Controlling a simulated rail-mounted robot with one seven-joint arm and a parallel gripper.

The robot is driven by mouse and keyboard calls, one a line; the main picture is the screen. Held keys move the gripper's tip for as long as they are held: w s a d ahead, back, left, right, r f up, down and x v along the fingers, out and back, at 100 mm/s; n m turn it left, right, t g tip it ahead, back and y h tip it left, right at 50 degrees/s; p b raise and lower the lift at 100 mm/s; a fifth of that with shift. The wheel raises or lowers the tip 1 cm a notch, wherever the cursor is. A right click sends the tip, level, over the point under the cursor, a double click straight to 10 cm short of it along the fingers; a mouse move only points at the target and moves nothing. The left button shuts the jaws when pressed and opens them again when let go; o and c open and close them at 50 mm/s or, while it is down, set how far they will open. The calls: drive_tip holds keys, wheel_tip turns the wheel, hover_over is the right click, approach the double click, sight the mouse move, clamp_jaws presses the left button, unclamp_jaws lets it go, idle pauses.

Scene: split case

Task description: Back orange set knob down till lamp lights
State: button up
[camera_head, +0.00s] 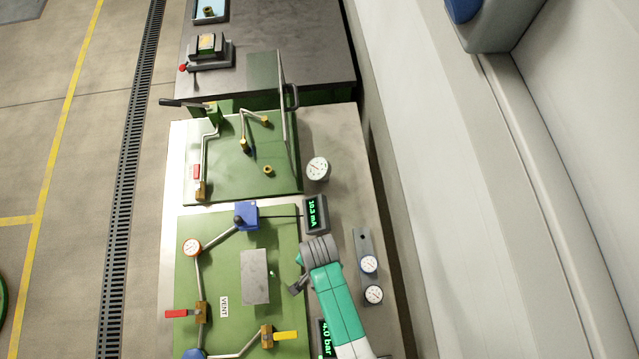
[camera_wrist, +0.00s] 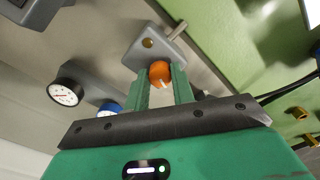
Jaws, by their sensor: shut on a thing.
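The orange set knob (camera_wrist: 159,72) shows in the wrist view at the front of a grey housing (camera_wrist: 158,47). My gripper (camera_wrist: 162,85) is shut on the knob, with one green finger on each side of it. A small round amber-brown spot (camera_wrist: 147,43), possibly the lamp, sits on the housing above the knob and looks dull. A light mark shows on the knob face. In the head view my arm reaches over the right edge of the green panel (camera_head: 215,270), and the knob is hidden there.
A meter (camera_head: 315,214) reads about 10.3 mA; another display (camera_head: 325,338) reads 4.0 bar, partly covered by my arm. Two dial gauges (camera_head: 369,264) (camera_head: 373,294) stand right of my arm. A blue box (camera_head: 246,215), red lever (camera_head: 177,314) and yellow lever (camera_head: 285,335) are on the panel.

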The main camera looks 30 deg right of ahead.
drive_tip(key=shift+r+n, duration=0.15)
drive_tip(key=shift+n, duration=0.15)
drive_tip(key=shift+n+p, duration=0.3)
drive_tip(key=shift+n, duration=0.1)
drive_tip(key=o, duration=1)
wheel_tip(320, 180, up, 8)
drive_tip(key=shift+f, duration=0.2)
